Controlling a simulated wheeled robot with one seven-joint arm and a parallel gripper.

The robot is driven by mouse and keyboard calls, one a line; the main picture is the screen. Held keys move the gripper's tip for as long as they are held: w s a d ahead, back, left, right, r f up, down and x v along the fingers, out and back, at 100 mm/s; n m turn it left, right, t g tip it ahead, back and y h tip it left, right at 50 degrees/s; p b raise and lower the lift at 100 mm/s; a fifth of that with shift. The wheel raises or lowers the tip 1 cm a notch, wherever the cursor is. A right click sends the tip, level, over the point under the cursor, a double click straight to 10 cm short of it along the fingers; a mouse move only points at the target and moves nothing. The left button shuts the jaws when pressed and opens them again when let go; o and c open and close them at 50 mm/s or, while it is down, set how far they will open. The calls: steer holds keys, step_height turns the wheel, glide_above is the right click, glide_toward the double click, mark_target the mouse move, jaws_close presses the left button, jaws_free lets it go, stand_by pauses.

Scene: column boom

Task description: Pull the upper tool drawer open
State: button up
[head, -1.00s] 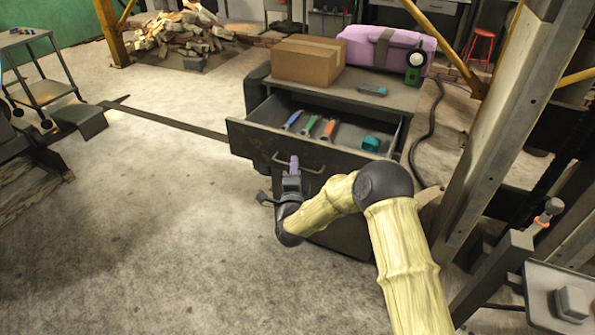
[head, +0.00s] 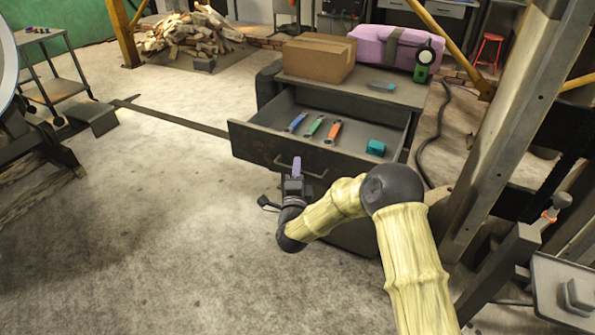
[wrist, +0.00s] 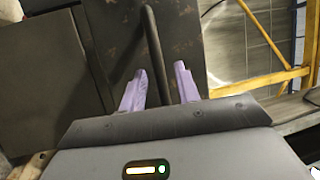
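The upper tool drawer (head: 262,148) stands pulled well out of the dark cabinet (head: 405,93), its inside showing. Its bar handle (head: 316,171) runs across the drawer front; in the wrist view the handle (wrist: 151,40) passes down between my two purple fingers. My gripper (head: 296,163) is at the handle in front of the drawer. In the wrist view my gripper (wrist: 160,72) has its fingers apart on both sides of the bar, with a visible gap to the right finger. Any contact with the bar is hard to tell.
In the drawer lie blue, green and orange tools (head: 315,127) and a teal object (head: 375,147). A cardboard box (head: 318,59) and a pink case (head: 390,45) sit on the cabinet. A steel column (head: 500,130) stands close on the right.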

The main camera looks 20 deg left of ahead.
steer(key=shift+s, duration=0.1)
steer(key=b+v, duration=0.3)
steer(key=v, duration=1.4)
steer(key=shift+b, duration=0.3)
